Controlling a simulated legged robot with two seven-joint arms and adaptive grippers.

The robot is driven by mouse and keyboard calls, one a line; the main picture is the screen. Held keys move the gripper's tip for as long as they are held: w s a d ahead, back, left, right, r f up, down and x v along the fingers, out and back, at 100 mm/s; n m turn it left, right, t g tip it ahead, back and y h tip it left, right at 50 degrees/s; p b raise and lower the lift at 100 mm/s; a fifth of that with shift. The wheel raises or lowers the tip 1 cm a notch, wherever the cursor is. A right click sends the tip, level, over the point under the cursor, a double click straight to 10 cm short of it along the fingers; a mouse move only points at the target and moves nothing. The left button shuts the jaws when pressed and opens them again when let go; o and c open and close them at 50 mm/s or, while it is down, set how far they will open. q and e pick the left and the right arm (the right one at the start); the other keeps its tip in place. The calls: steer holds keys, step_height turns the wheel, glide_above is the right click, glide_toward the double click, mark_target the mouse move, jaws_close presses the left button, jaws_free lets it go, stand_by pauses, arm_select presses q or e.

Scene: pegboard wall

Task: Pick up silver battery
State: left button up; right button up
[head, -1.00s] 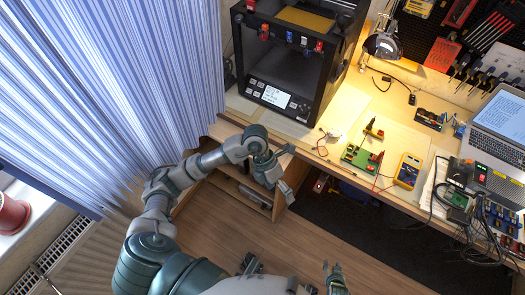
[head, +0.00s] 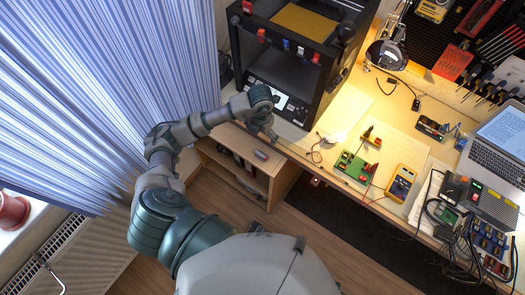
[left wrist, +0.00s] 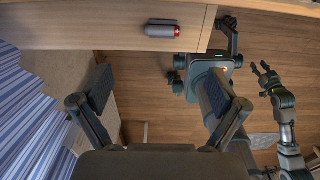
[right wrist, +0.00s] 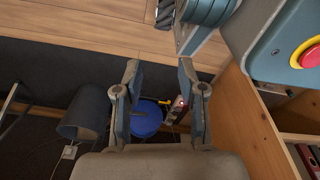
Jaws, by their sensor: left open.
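The silver battery (head: 261,155) lies on its side on the wooden top of a low cabinet (head: 233,145). In the left wrist view it is a small grey cylinder (left wrist: 160,31) with a red end, close to the board's edge.
The 3D printer (head: 286,75) stands on the desk behind the left gripper. The desk holds a green circuit board (head: 354,168), a yellow multimeter (head: 401,183) and a laptop (head: 498,140). A blue round object (right wrist: 146,119) shows in the right wrist view. The cabinet top around the battery is clear.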

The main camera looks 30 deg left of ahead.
arm_select(q)
glide_above(262, 154)
steer(key=f, duration=0.7)
steer(key=shift+w+d+f, duration=0.1)
steer(key=shift+d+f, duration=0.1)
steer(key=shift+d, duration=0.05)
steer(key=shift+a+f, duration=0.15)
steer(key=shift+f, duration=0.65)
steer(key=f, duration=0.4)
steer(key=shift+a+b, duration=0.3)
steer(key=shift+b, duration=0.1)
steer(key=shift+f, duration=0.35)
steer(key=shift+d, duration=0.3)
steer(key=shift+c, duration=0.9)
steer(key=c, duration=1)
arm_select(e)
steer(key=shift+w+d+r, duration=0.1)
steer(key=shift+w+r, duration=0.45)
steer(key=shift+r, duration=0.1)
